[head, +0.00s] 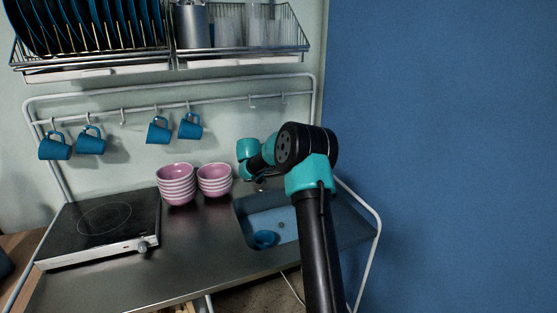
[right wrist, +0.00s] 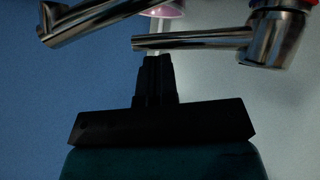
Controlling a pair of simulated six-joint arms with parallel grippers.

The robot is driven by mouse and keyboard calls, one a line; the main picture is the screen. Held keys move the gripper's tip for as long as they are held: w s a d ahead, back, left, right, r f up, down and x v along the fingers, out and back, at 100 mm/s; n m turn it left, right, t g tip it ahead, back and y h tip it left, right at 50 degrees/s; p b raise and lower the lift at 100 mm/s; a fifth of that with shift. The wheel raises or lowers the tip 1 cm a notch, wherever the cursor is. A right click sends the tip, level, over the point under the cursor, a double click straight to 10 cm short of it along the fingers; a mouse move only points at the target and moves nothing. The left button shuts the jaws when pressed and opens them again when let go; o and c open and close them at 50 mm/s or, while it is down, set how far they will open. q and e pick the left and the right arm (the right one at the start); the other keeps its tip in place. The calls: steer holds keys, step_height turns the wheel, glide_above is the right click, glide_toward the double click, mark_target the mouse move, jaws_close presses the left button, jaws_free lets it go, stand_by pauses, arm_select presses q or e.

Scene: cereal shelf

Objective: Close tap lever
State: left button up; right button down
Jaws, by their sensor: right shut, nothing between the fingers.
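The metal tap shows at the top of the right wrist view, with its thick body (right wrist: 275,38) at the right. A thin lever-like bar (right wrist: 190,41) runs left from that body. A second metal tube, seemingly the spout (right wrist: 85,20), slants across the upper left. My right gripper (right wrist: 155,60) is shut and empty, its fingertips beside the bar's free end. I cannot tell if they touch it. In the head view my right arm reaches over the sink (head: 283,223) and hides most of the tap. My left gripper is not in view.
Two stacks of pink bowls (head: 176,185) stand left of the sink, beside a black hob (head: 103,222). A blue mug (head: 266,239) lies in the sink. Several blue mugs hang from a rail (head: 165,106) below a dish rack (head: 240,50). The counter's front middle (head: 185,265) is clear.

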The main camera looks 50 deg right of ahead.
steer(key=r+v, duration=0.1)
steer(key=v, duration=0.5)
steer(key=d+r+v, duration=0.1)
steer(key=v, duration=0.5)
steer(key=shift+r, duration=0.45)
steer(key=shift+a, duration=0.1)
